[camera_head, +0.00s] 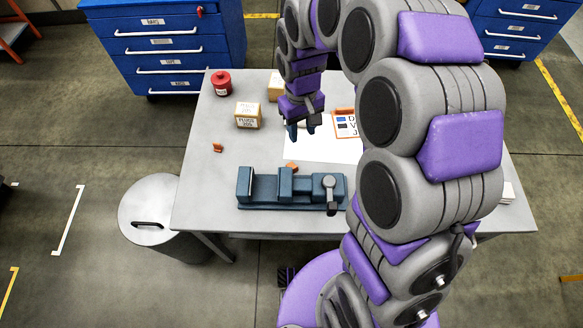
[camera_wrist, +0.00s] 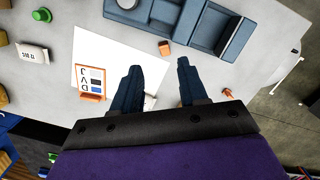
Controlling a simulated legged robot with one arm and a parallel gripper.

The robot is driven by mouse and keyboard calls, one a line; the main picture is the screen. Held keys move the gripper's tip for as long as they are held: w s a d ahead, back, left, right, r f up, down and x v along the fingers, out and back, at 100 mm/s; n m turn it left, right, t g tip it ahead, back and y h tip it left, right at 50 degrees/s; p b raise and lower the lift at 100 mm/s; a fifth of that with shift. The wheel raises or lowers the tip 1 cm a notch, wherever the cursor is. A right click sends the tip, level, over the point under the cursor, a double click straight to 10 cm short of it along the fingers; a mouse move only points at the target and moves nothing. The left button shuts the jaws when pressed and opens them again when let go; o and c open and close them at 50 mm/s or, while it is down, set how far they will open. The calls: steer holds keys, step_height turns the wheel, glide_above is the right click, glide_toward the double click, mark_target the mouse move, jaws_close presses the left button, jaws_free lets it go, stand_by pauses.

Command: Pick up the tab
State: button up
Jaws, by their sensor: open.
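Two small orange pieces lie on the table, and I cannot tell which is the tab. One orange block (camera_head: 291,167) is beside the blue vise (camera_head: 262,190), near the white sheet's edge; in the wrist view this block (camera_wrist: 165,47) shows just beyond my fingertips. The other orange piece (camera_head: 217,147) lies farther left on bare table; in the wrist view this piece (camera_wrist: 228,93) is right of my fingers. My gripper (camera_head: 301,131) is open and empty over the white sheet, pointing down; in the wrist view the gripper fingers (camera_wrist: 160,66) are spread apart.
An orange-framed card (camera_head: 344,124) stands at the back of the white sheet (camera_head: 322,149). A labelled box (camera_head: 248,116), a second box (camera_head: 274,84) and a red canister (camera_head: 221,84) stand at the back left. The table's left front is clear. A grey bin (camera_head: 152,205) stands left of the table.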

steer(key=w+a+f, duration=0.2)
steer(key=w+f, duration=0.2)
steer(key=f, duration=0.1)
steer(key=n+b, duration=0.1)
steer(key=b, duration=0.2)
glide_above(291, 165)
step_height(291, 165, down, 13)
steer(key=shift+f, duration=0.1)
steer(key=shift+a+f, duration=0.4)
steer(key=f+b, duration=0.1)
steer(key=f, duration=0.1)
steer(key=d+f, duration=0.1)
steer(key=f, duration=0.1)
steer(key=shift+s+d+f+b, duration=0.1)
steer(key=shift+d+f+b, duration=0.05)
steer(key=shift+f+b, duration=0.2)
steer(key=shift+a, duration=0.4)
steer(key=c, duration=0.4)
steer(key=shift+d+r, duration=0.1)
steer(key=shift+d, duration=0.15)
jaws_close()
